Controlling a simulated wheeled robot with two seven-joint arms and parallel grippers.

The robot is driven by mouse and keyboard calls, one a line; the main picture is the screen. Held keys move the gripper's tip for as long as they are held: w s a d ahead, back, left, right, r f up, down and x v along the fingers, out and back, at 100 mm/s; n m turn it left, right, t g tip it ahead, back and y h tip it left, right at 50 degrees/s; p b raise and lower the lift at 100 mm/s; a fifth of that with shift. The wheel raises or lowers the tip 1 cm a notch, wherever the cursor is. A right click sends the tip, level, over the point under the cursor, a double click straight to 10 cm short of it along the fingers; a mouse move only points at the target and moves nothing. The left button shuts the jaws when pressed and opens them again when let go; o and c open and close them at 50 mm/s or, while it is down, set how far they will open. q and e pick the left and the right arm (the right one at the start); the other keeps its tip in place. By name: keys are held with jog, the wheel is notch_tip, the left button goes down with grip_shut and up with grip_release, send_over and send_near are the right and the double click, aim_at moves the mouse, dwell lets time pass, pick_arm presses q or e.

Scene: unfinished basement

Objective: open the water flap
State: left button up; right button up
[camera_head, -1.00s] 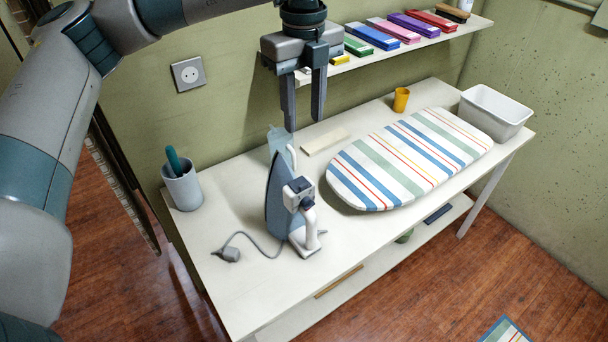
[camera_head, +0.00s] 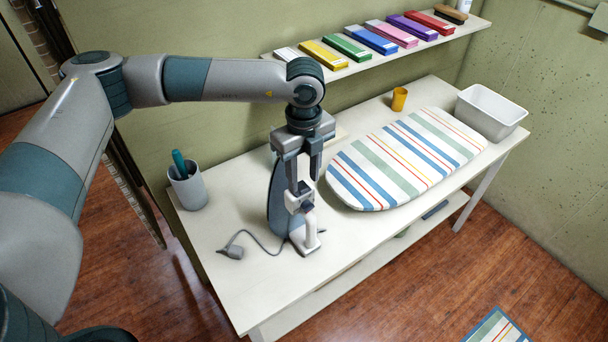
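The iron (camera_head: 277,203) stands upright on its heel on the white table, with a blue-grey soleplate and a white handle at its lower right. Its grey cord and plug (camera_head: 232,250) lie on the table to the left. My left gripper (camera_head: 303,178) points down over the top of the iron, its two fingers apart with a gap between them. The fingers overlap the iron's upper part in the view, and I cannot tell whether they touch it. The water flap is not clearly visible; the gripper covers the iron's upper end. My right gripper is out of view.
A striped ironing board (camera_head: 400,165) lies right of the iron. A grey cup (camera_head: 188,190) with a teal-handled tool stands left. A yellow cup (camera_head: 399,99) and white bin (camera_head: 491,112) are at the back right. A wall shelf (camera_head: 455,33) holds several coloured boxes.

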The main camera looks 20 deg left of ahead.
aim_at(300, 187)
pick_arm(q)
jog(key=shift+f+p, duration=0.3)
jog(key=shift+f, duration=0.9)
grip_shut()
jog(key=shift+w, duration=0.1)
